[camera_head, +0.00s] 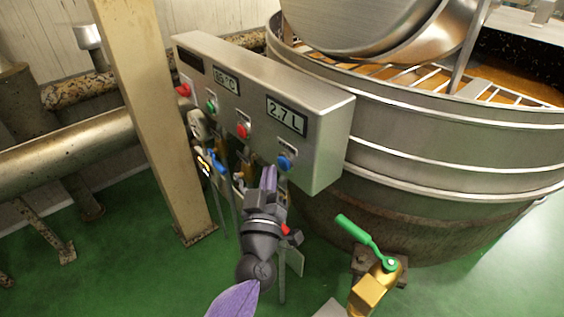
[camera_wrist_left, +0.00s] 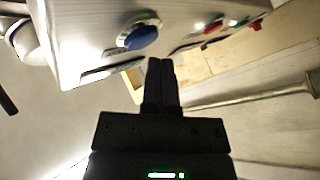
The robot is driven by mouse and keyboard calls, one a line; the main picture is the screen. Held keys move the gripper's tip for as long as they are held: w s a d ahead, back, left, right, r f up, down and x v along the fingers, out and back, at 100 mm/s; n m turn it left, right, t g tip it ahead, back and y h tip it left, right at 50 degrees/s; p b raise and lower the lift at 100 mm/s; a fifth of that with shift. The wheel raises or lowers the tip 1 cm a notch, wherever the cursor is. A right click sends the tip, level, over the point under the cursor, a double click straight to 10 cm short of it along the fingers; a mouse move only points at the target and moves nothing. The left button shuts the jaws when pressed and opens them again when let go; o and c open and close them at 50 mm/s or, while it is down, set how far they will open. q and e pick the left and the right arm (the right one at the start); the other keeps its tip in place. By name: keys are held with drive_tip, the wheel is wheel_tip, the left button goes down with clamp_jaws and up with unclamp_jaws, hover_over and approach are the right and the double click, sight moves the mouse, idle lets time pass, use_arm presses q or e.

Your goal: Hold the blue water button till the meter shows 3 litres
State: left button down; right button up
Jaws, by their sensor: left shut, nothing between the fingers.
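The blue water button (camera_head: 284,162) sits on the front of the grey control box (camera_head: 325,140), under the meter (camera_head: 287,115), which reads 2.7 L. My left gripper (camera_head: 269,171) is shut and empty, with its fingertips just below and left of the button. In the left wrist view the blue button (camera_wrist_left: 141,38) lies up and left of the closed fingertips (camera_wrist_left: 160,62). I cannot tell for sure whether the tips touch it. My right gripper is not in view.
A red (camera_head: 243,131) and a green button (camera_head: 211,106) sit farther left on the box, near a display reading 85 °C (camera_head: 226,80). A big steel kettle (camera_head: 430,150) stands behind. A green-handled brass valve (camera_head: 377,285) is low at right. A beige post (camera_head: 150,110) stands left.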

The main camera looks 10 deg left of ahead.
use_arm(q)
drive_tip(key=shift+a, duration=0.1)
drive_tip(key=s+a+p, duration=0.1)
drive_tip(key=s, duration=0.1)
drive_tip(key=s+a+p, duration=0.1)
drive_tip(key=s+a, duration=0.1)
idle(0.4)
